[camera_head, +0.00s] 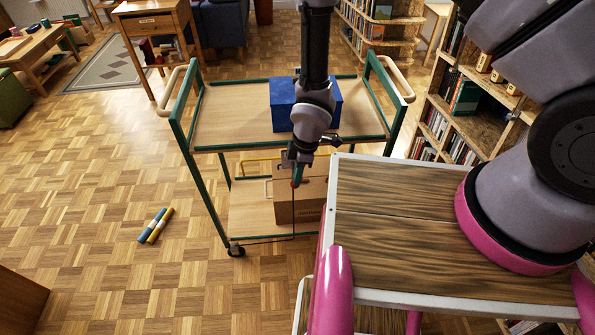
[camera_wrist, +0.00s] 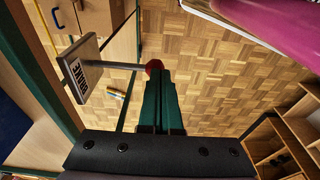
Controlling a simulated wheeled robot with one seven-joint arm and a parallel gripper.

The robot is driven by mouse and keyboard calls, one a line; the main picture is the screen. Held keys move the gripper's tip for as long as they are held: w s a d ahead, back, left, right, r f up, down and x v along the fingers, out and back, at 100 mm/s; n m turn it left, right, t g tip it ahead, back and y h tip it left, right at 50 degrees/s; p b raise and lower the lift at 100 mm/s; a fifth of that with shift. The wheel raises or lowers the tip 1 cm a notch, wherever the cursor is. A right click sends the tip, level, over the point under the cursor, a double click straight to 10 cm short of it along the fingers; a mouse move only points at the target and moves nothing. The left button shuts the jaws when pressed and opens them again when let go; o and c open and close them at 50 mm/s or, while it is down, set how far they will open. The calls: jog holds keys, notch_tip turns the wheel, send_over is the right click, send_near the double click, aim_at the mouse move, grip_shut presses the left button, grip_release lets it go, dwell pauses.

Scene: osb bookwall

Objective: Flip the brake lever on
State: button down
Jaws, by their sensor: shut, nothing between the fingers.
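The brake lever is a grey rod with a red knob (camera_wrist: 153,66), reaching out from a grey plate (camera_wrist: 82,72) labelled "BRAKE" in the wrist view. The plate is beside the green frame of the book cart (camera_head: 187,138). My gripper (camera_wrist: 160,78) has its dark green fingers shut, with nothing between them. The tips are right at the red knob and partly cover it; I cannot tell whether they touch. In the head view my gripper (camera_head: 295,180) is low in front of the cart, and a small red spot shows at its tip.
A blue box (camera_head: 285,105) stands on the cart's top shelf and a cardboard box (camera_head: 298,202) on its lower shelf. Bookshelves (camera_head: 470,95) stand at the right. Blue and yellow rolls (camera_head: 155,225) lie on the parquet at the left, with free floor around them.

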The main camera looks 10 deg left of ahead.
jog(key=shift+s+d+f, duration=0.1)
jog(key=shift+s+f, duration=0.05)
jog(key=shift+f, duration=0.75)
jog(key=shift+s+f, duration=0.2)
jog(key=shift+f, duration=0.75)
jog(key=shift+s+d+f, duration=0.1)
jog(key=shift+s+f, duration=0.05)
jog(key=shift+f, duration=0.75)
